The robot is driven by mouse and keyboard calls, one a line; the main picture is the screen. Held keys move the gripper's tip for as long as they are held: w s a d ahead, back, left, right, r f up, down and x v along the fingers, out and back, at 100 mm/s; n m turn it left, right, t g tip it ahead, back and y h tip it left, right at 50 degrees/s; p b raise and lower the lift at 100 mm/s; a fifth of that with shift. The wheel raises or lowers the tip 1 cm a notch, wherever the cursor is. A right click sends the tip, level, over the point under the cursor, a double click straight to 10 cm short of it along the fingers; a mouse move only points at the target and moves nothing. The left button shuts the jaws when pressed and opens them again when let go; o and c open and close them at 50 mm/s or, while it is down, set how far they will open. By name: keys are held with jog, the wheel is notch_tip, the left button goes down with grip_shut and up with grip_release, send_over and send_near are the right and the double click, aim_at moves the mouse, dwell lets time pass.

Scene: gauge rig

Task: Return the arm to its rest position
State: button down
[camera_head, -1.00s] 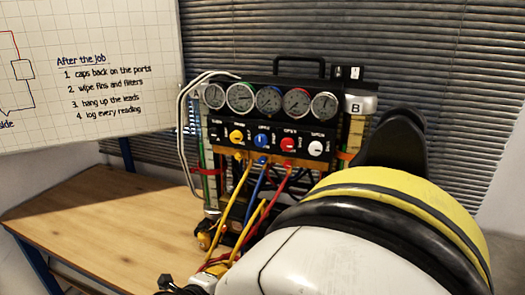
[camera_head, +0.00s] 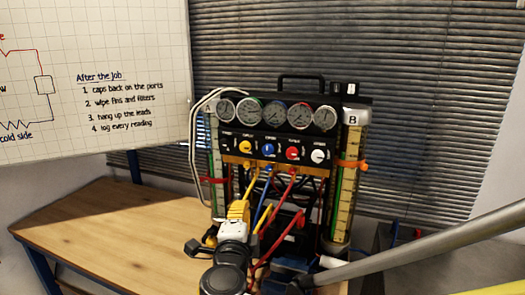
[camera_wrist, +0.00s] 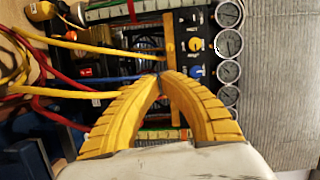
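My gripper (camera_head: 239,208) shows in the head view in front of the left part of the gauge rig (camera_head: 270,148), with its white body below and its yellow fingers pointing up. In the wrist view, the ribbed yellow fingers of my gripper (camera_wrist: 162,78) lean together and meet at their tips, with no object visible between them. The rig lies beyond the fingertips, turned sideways in that view. I cannot tell the exact gap between the fingers and the rig's hoses.
The rig carries several round gauges (camera_head: 273,115) and coloured knobs. Yellow, blue and red hoses (camera_head: 278,195) hang in front of it. The wooden bench (camera_head: 110,230) is bare at the left. A whiteboard (camera_head: 95,75) and blinds (camera_head: 430,100) stand behind.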

jog(key=s+d+r+n+y, duration=0.4)
jog(key=r+n+y, duration=0.35)
jog(key=n, duration=0.45)
jog(key=s+d+f+n+g+h, duration=0.5)
jog(key=s+d+f+g, duration=0.5)
jog(key=s+d+f, duration=0.7)
jog(key=s+d+h, duration=0.1)
jog(key=d, duration=0.1)
jog(key=shift+d+f+n, duration=0.3)
jog(key=shift+d, duration=0.05)
jog(key=shift+s+h, duration=0.1)
jog(key=shift+h, duration=0.15)
